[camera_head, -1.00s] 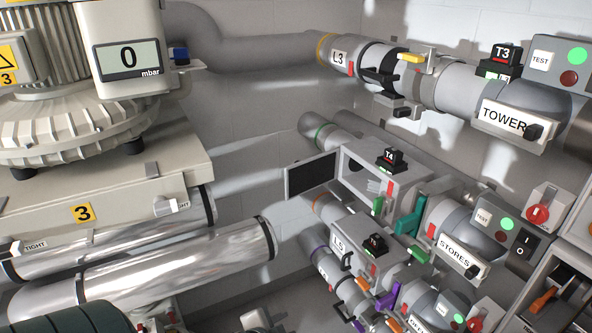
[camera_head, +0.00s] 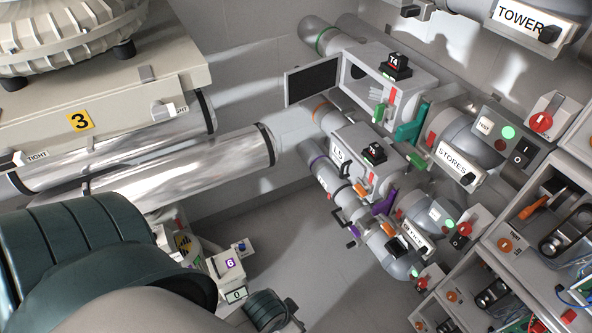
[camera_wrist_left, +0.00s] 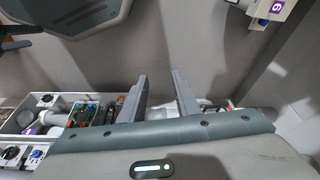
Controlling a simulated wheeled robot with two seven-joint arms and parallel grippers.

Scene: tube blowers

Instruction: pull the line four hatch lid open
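The line four box (camera_head: 424,82), with the black T4 block (camera_head: 397,66) on top, is at the upper middle of the head view. Its hatch lid (camera_head: 313,82), a dark panel with a light frame, stands swung out to the left of the box. The box's opening shows a dark round hole inside. In the left wrist view my left gripper (camera_wrist_left: 161,84) has its two grey fingers apart, with nothing between them. I cannot see the box or lid near these fingers. My right gripper is in neither view.
The line five box (camera_head: 350,155) and the STORES pipe (camera_head: 455,135) sit close below and right of the line four box. Silver pipes (camera_head: 180,165) run at left under blower three. The floor (camera_head: 300,250) in the middle is clear. Open-fronted cabinets (camera_head: 540,215) stand at right.

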